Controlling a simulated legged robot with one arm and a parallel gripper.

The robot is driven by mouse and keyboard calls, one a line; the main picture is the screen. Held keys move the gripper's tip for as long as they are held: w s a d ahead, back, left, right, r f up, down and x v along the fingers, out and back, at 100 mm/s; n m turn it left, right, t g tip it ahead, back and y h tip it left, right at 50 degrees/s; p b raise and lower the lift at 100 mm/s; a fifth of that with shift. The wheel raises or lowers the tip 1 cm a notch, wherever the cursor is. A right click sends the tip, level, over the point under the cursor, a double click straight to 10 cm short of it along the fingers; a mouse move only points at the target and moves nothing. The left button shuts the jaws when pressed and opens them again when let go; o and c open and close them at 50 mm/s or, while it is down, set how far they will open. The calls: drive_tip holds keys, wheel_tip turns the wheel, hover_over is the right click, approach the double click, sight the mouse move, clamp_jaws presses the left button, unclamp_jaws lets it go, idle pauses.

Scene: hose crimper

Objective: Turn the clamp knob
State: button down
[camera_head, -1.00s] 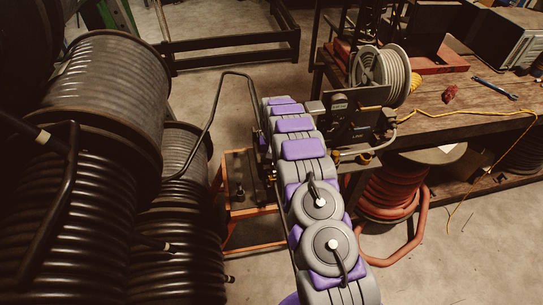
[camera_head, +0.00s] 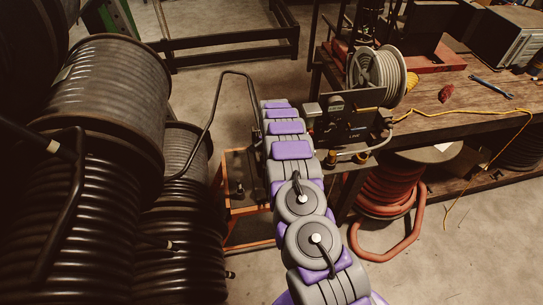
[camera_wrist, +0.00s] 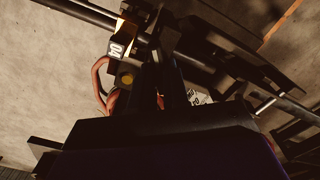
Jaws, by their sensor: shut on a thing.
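The hose crimper (camera_head: 346,118), a black boxy machine with pale labels, stands at the left end of the wooden bench in the head view. My arm reaches toward its left side and hides my gripper there. In the wrist view my gripper (camera_wrist: 164,88) shows as dark fingers near the middle, closed on a dark part. That part appears to be the clamp knob, but its outline is lost in shadow between the fingers.
Large black hose reels (camera_head: 100,100) crowd the left. An orange-framed cart (camera_head: 236,180) with a tall handle stands left of my arm. A hose reel (camera_head: 378,72), a yellow cord and a wrench (camera_head: 490,87) are on the bench (camera_head: 440,108). Red hose (camera_head: 395,195) is coiled below it.

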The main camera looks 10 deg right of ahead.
drive_tip(key=shift+s+a+f+m, duration=0.1)
drive_tip(key=shift+s+a+m, duration=0.05)
drive_tip(key=shift+m, duration=0.35)
drive_tip(key=c, duration=1.1)
unclamp_jaws()
drive_tip(key=shift+a, duration=0.15)
drive_tip(key=shift+r, duration=0.2)
drive_tip(key=shift+r, duration=0.25)
wheel_tip(320, 180, up, 16)
drive_tip(key=shift+r+p, duration=0.25)
drive_tip(key=shift+p, duration=0.25)
